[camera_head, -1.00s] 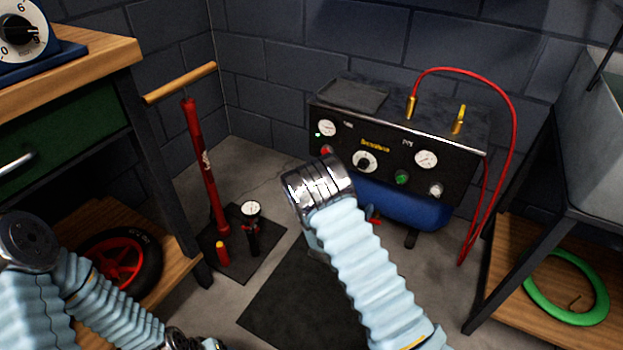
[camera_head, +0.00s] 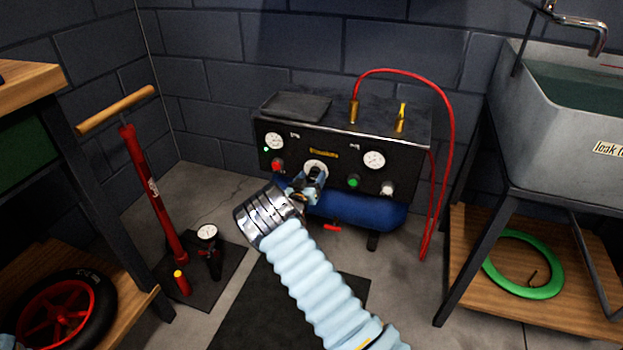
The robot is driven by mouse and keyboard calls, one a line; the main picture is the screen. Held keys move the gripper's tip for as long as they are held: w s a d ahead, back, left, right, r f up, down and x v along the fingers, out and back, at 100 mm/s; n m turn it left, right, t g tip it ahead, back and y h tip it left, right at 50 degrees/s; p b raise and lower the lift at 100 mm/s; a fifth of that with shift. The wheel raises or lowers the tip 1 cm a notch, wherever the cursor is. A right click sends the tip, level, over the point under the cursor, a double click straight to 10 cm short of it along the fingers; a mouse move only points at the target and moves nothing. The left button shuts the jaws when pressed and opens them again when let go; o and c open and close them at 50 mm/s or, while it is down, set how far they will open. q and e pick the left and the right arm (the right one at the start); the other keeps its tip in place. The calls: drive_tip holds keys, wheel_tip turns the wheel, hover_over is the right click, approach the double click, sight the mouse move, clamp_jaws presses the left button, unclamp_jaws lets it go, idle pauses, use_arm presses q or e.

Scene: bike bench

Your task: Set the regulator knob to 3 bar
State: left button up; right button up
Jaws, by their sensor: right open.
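The regulator knob (camera_head: 315,168) sits on the black front panel of the compressor (camera_head: 336,150), between two white gauges. Only the upper part of its white dial shows. My right gripper (camera_head: 314,179) is open in front of the dial, with its fingers at the knob and hiding it. I cannot tell whether the fingers touch the knob, or read its setting. The left gauge (camera_head: 273,141) and right gauge (camera_head: 374,160) are visible, but their readings are too small to tell. My left gripper is out of view.
A red button (camera_head: 277,165), a green button (camera_head: 353,182) and a pale knob (camera_head: 387,188) flank the dial. A red hose (camera_head: 452,130) loops at the right. A red floor pump (camera_head: 152,190) stands left, and a sink (camera_head: 570,120) stands right.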

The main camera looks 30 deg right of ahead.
drive_tip(key=shift+w+d, duration=0.25)
drive_tip(key=shift+d, duration=0.05)
drive_tip(key=c, duration=1.1)
drive_tip(key=shift+o, duration=0.2)
drive_tip(key=shift+f+n+b, duration=0.2)
drive_tip(key=shift+n+b, duration=0.2)
drive_tip(key=shift+b, duration=0.25)
drive_tip(key=shift+r+n, duration=0.15)
drive_tip(key=shift+n, duration=0.35)
drive_tip(key=o, duration=1.1)
drive_tip(key=shift+c, duration=0.2)
drive_tip(key=shift+a, duration=0.1)
